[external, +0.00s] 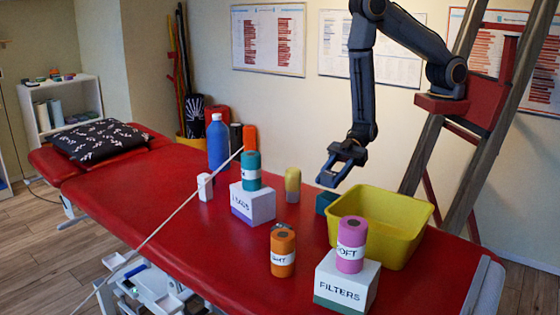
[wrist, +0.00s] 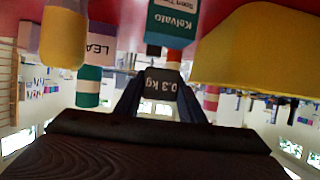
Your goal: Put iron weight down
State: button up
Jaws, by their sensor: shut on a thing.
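My gripper (external: 338,168) hangs above the red treatment table (external: 150,225), behind and left of the yellow tub (external: 408,215). In the wrist view, which looks upside down, my gripper (wrist: 160,84) is shut on the dark iron weight (wrist: 161,78), marked "0.3 kg". In the external view I cannot clearly make out the weight between the fingers. The gripper is apart from the table. A small teal box (external: 326,203) stands below it, beside the tub; it also shows in the wrist view (wrist: 173,22).
A white box with a teal roll (external: 251,170), an orange roll (external: 283,250), and a FILTERS box (external: 346,282) with a pink roll (external: 351,245) stand nearby. The table's left middle is clear.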

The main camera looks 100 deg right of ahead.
aim_at(329, 196)
jog(key=shift+f+p, duration=0.3)
jog(key=shift+f, duration=1.4)
jog(key=shift+f, duration=0.2)
jog(key=o, duration=1.3)
